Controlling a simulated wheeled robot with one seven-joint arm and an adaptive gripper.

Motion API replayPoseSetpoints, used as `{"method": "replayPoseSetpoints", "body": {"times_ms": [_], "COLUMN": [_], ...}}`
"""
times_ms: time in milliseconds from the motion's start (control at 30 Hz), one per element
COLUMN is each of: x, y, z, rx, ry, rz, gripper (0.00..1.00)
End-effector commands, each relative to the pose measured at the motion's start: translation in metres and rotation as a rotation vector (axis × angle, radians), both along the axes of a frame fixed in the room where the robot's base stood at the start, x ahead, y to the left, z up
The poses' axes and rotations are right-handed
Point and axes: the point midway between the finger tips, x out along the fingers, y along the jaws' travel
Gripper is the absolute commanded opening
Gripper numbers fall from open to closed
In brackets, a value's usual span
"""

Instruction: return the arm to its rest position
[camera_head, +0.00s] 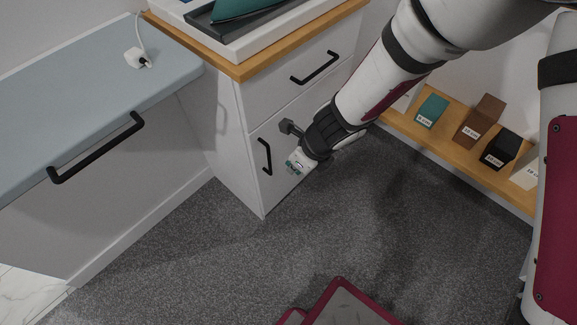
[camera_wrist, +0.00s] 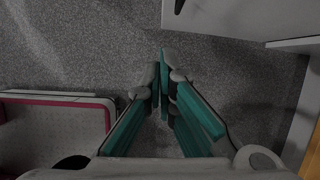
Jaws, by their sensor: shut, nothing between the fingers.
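My gripper (camera_head: 297,161) hangs at the end of my white and maroon arm, in front of the white cabinet (camera_head: 228,120) in the head view. In the wrist view, the teal-padded fingers of my gripper (camera_wrist: 163,60) meet at their tips, with grey carpet beyond them. The gripper is shut and holds nothing. It points downward, close to the cabinet's lower front with its black handle (camera_head: 265,156). I cannot tell whether it touches the cabinet.
A wooden shelf (camera_head: 452,152) with labelled blocks stands along the right wall. A blue-grey surface (camera_head: 83,78) with a black handle (camera_head: 97,149) is at the left. A white charger (camera_head: 138,58) lies on the blue-grey surface.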

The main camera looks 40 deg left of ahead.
Motion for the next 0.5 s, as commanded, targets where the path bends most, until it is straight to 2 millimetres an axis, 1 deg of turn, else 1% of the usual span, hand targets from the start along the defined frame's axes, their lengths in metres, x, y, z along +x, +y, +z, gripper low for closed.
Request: {"method": "replayPoseSetpoints", "body": {"times_ms": [33, 100, 367, 467, 500], "x": [0.000, 0.000, 0.001, 0.007, 0.012], "y": [-0.001, -0.003, -0.004, -0.006, -0.009], "z": [0.004, 0.006, 0.008, 0.021, 0.031], "rx": [0.000, 0.000, 0.001, 0.018, 0.029], "ry": [0.000, 0.000, -0.001, -0.019, -0.031], "rz": [0.000, -0.001, 0.002, 0.033, 0.056], "gripper": [0.00, 0.00, 0.00, 0.00, 0.00]}}
